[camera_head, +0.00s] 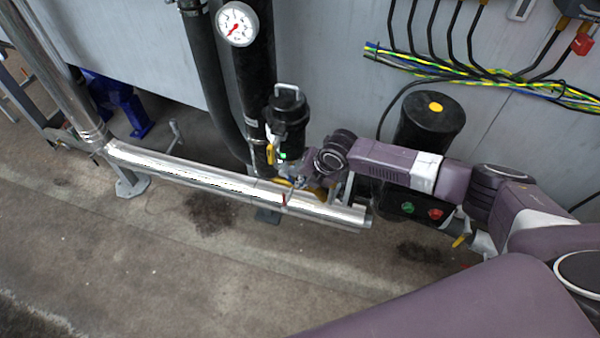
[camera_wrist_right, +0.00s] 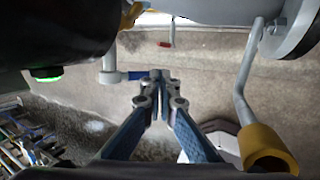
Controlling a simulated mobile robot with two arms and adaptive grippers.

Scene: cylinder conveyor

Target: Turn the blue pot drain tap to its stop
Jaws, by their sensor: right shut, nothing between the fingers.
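In the right wrist view, a small blue bar, which looks like the pot drain tap's lever (camera_wrist_right: 137,75), sticks out to the right from a grey upright fitting (camera_wrist_right: 109,69). My right gripper (camera_wrist_right: 158,76) is shut and empty, its fingertips right by the lever's free end. I cannot tell if they touch. In the head view my right gripper (camera_head: 293,181) is small, below the black pot (camera_head: 288,122) and above the shiny pipe. The tap lever cannot be made out there. My left gripper is not in view.
A shiny horizontal pipe (camera_head: 200,173) runs beneath the pot. A yellow-ended grey lever (camera_wrist_right: 266,148) stands close on the right in the wrist view, and a red handle (camera_wrist_right: 164,44) lies beyond. A black cylinder (camera_head: 428,122) stands behind my right arm. The floor in front is clear.

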